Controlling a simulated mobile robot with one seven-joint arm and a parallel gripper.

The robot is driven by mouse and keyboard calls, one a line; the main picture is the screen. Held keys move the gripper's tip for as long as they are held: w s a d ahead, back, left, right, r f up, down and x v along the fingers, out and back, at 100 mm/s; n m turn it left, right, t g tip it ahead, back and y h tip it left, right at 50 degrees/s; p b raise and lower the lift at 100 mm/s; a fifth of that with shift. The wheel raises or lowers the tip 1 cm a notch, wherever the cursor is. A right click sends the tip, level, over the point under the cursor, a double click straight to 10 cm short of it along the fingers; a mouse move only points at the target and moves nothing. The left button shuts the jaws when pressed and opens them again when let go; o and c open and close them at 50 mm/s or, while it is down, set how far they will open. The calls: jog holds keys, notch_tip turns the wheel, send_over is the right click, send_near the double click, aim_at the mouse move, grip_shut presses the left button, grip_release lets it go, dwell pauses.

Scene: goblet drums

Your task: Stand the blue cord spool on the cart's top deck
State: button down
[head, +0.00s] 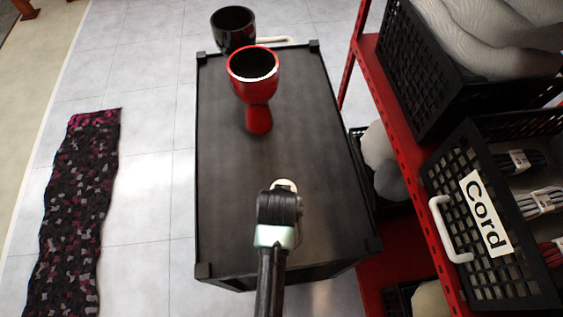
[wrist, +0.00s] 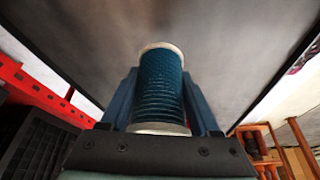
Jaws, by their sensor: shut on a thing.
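The blue cord spool (wrist: 162,85) has a ribbed blue winding between white end flanges. My gripper (wrist: 160,100) is shut on it, with one blue finger on each side. In the head view my gripper (head: 280,205) is over the near part of the cart's dark top deck (head: 225,200). Only a white end of the spool (head: 284,185) shows there, past the gripper; the rest is hidden. The deck fills the background in the wrist view. I cannot tell whether the spool touches the deck.
A red goblet drum (head: 257,90) stands on the deck's far half. A black drum (head: 233,28) is at the far left edge. Right of the cart is a red rack (head: 405,150) with black crates, one labelled Cord (head: 485,215). A patterned runner (head: 75,200) lies left.

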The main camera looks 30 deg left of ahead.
jog(key=shift+f, duration=2.35)
jog(key=shift+f, duration=0.15)
jog(key=shift+c, duration=0.6)
grip_release()
jog(key=v, duration=1.2)
jog(key=shift+w, duration=0.1)
